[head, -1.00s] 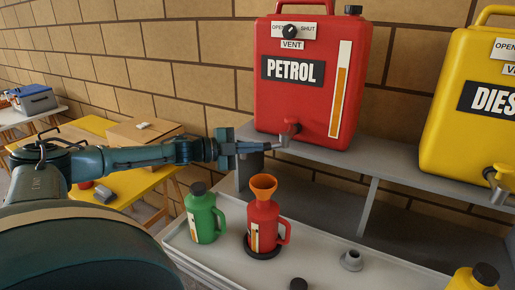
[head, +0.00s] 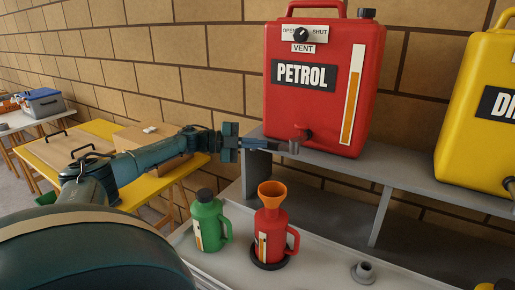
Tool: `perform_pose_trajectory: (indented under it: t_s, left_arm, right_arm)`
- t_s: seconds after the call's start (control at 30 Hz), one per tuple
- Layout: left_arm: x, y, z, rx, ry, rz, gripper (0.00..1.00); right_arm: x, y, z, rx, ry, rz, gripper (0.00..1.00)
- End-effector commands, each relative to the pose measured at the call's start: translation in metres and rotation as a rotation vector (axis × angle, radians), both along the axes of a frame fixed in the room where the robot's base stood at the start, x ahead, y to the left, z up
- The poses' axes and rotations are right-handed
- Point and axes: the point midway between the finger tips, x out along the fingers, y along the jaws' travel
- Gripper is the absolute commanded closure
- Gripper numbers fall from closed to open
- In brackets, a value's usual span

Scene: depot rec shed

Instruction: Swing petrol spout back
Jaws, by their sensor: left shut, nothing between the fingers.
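The red petrol can (head: 281,108) stands on the grey shelf. Its spout (head: 294,147) sits low on the front face, a red tap with a short grey nozzle extending left of it. My left gripper (head: 277,147) is shut and empty, and its fingertips are right at the nozzle's left side; I cannot tell whether they touch it. Below, a red jug (head: 268,231) with an orange funnel (head: 272,191) in its mouth stands on a dark round base in the pale tray (head: 320,268). My right gripper is not in view.
A green jug (head: 208,224) stands left of the red jug. A grey fitting (head: 364,271) lies to the right in the tray. A yellow diesel can (head: 465,125) stands right on the shelf (head: 400,168). A yellow table (head: 150,192) with boxes is behind my left arm.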

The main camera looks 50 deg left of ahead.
Motion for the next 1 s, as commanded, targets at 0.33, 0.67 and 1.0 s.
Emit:
perform_pose_trajectory:
  t_s: [0.33,0.67,1.0]
  left_arm:
    - [0.0044,0.0041,0.0004,0.001,-0.002,0.005,1.00]
    - [0.0054,0.0060,0.0013,0.001,-0.004,0.011,1.00]
    - [0.0054,0.0062,0.0035,0.001,-0.006,0.012,1.00]
  right_arm:
    - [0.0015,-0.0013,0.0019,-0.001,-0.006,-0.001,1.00]
    - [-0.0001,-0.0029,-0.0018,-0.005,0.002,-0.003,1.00]
    - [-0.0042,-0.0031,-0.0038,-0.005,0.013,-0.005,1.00]
